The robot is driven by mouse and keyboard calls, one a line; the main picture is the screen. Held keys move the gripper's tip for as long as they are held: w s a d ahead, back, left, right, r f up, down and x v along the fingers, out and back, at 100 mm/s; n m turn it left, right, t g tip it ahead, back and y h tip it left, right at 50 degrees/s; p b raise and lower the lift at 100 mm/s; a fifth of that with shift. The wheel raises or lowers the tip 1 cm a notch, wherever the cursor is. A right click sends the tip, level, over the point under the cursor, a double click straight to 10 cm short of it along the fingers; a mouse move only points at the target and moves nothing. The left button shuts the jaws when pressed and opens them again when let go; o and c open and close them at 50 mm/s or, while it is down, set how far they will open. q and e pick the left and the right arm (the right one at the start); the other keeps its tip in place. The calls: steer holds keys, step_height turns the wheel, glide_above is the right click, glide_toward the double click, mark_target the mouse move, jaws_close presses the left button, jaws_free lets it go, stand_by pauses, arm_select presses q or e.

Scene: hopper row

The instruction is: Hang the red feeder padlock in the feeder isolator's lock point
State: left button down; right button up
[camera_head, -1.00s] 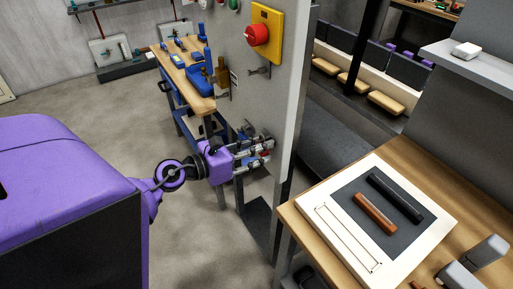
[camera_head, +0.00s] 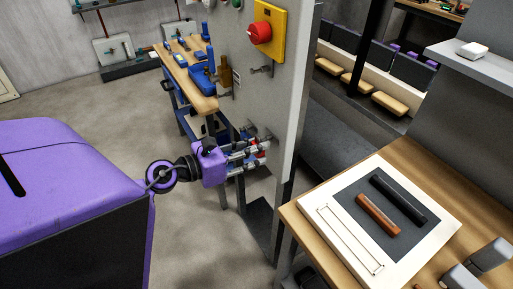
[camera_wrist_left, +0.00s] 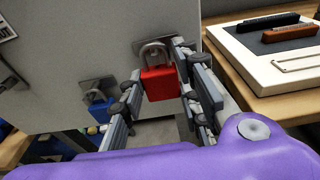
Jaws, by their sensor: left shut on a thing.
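The red padlock (camera_wrist_left: 160,83) hangs upright with its shackle (camera_wrist_left: 153,53) up, in front of a grey bracket (camera_wrist_left: 168,43) on the panel. I cannot tell whether the shackle is still around that bracket's peg. My left gripper (camera_wrist_left: 158,92) is shut on the padlock body, a finger on each side. In the head view the left gripper (camera_head: 264,153) is low at the panel, with a bit of red between its fingers. A red knob on a yellow plate (camera_head: 262,33) sits higher on the panel, with a small metal bracket (camera_head: 262,70) below it.
A blue padlock (camera_wrist_left: 100,111) hangs beside the red one on the panel (camera_head: 285,100). At right a wooden table (camera_head: 292,207) carries a white board (camera_head: 335,245) with dark and brown bars. A blue-framed workbench (camera_head: 205,104) stands behind the panel.

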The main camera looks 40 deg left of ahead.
arm_select(q)
steer(key=shift+s+a, duration=0.1)
steer(key=shift+s, duration=0.3)
arm_select(e)
steer(key=shift+s+f, duration=0.25)
steer(key=shift+f, duration=0.1)
arm_select(q)
steer(key=shift+s, duration=0.1)
steer(key=shift+b+v, duration=0.75)
steer(key=shift+v, duration=0.35)
arm_select(e)
steer(key=shift+s+f, duration=0.45)
steer(key=shift+f, duration=0.35)
arm_select(q)
steer(key=shift+f, duration=0.15)
arm_select(e)
steer(key=shift+s, duration=0.25)
